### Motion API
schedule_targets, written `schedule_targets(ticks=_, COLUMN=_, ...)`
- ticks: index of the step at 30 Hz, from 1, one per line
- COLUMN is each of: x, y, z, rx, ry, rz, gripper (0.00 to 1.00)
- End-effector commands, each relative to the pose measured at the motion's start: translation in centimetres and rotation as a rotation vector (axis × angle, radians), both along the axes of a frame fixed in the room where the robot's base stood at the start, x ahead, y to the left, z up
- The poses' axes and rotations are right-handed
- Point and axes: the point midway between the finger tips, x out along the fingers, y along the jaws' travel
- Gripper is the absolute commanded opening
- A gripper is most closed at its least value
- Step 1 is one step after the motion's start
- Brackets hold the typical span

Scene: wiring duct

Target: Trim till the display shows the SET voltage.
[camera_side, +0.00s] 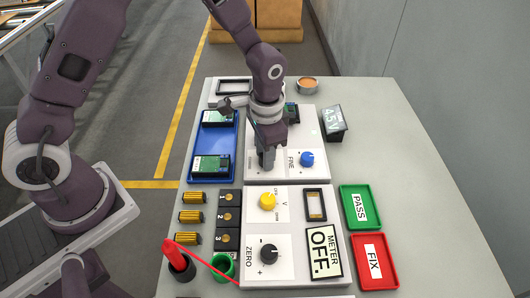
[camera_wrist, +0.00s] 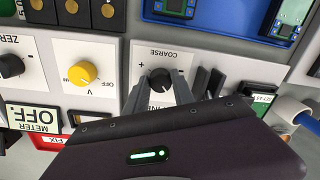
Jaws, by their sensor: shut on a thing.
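My gripper (camera_side: 266,160) points down at the white trim panel (camera_side: 290,178). In the wrist view its two fingers (camera_wrist: 160,98) are shut on the black COARSE knob (camera_wrist: 160,78), one on each side. In the side view the gripper hides that knob. The blue FINE knob (camera_side: 307,158) stands to the right of my gripper. A dark block (camera_side: 333,122) with "4.5 V" on its face stands right of the panel. A board with a small lit green display (camera_wrist: 262,102) sits beyond the knob in the wrist view; its digits are too small to read surely.
The meter panel has a yellow knob (camera_side: 267,201), a black ZERO knob (camera_side: 268,252) and a METER OFF sign (camera_side: 323,252). A green PASS tray (camera_side: 361,208) and red FIX tray (camera_side: 373,260) lie right. A blue tray (camera_side: 232,141) holds boards at left. The table's right side is clear.

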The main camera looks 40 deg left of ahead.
Motion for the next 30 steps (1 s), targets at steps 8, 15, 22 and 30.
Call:
schedule_targets(ticks=8, x=0.1, y=0.0, z=0.1, rx=-0.001, ry=-0.002, rz=-0.001, gripper=0.52)
schedule_targets(ticks=15, x=0.0, y=0.0, z=0.1, rx=0.0, ry=-0.001, rz=-0.001, gripper=0.52)
schedule_targets(ticks=22, x=0.1, y=-0.2, z=3.6, rx=-0.002, ry=-0.007, rz=-0.001, gripper=0.52)
schedule_targets(ticks=30, x=-0.1, y=-0.3, z=7.1, rx=0.0, ry=-0.003, rz=-0.001, gripper=0.52)
